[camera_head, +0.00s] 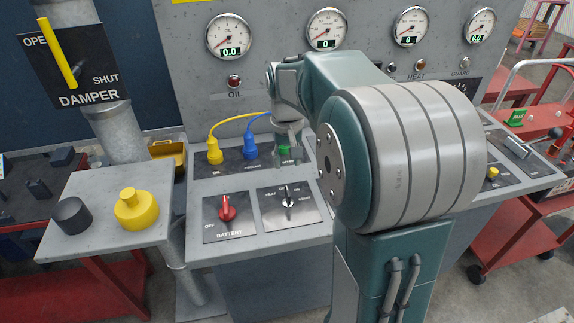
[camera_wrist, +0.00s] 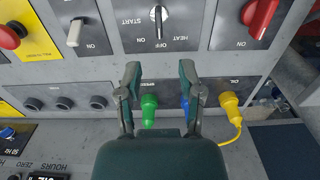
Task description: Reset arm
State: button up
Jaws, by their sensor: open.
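My gripper (camera_wrist: 160,82) is open in the wrist view, with its two fingers apart and nothing held between them. Below and between the fingers show a green plug (camera_wrist: 149,108) and part of a blue plug (camera_wrist: 184,103). A yellow plug (camera_wrist: 229,104) with a yellow cable is to the right. In the head view my arm reaches over the console (camera_head: 262,250), and my gripper (camera_head: 292,158) is over the green plug (camera_head: 286,151), partly hidden. The blue plug (camera_head: 250,150) and yellow plug (camera_head: 214,153) sit left of it.
The red battery switch (camera_head: 227,210) and the black heat/start switch (camera_head: 288,200) are on the console front. A yellow knob (camera_head: 136,208) stands on a grey side table. The damper lever (camera_head: 57,54) is upper left. Gauges (camera_head: 230,36) line the panel behind my arm.

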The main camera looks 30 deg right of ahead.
dwell(0.4)
jog(key=s+a+r+n+t, duration=0.1)
jog(key=s+a+r+t, duration=0.1)
jog(key=s+a, duration=0.4)
jog(key=s+a+r+n+t, duration=0.2)
jog(key=s+a, duration=0.4)
jog(key=s, duration=0.7)
jog(key=shift+a+t, duration=0.25)
jog(key=shift+t, duration=0.55)
jog(key=shift+r, duration=0.1)
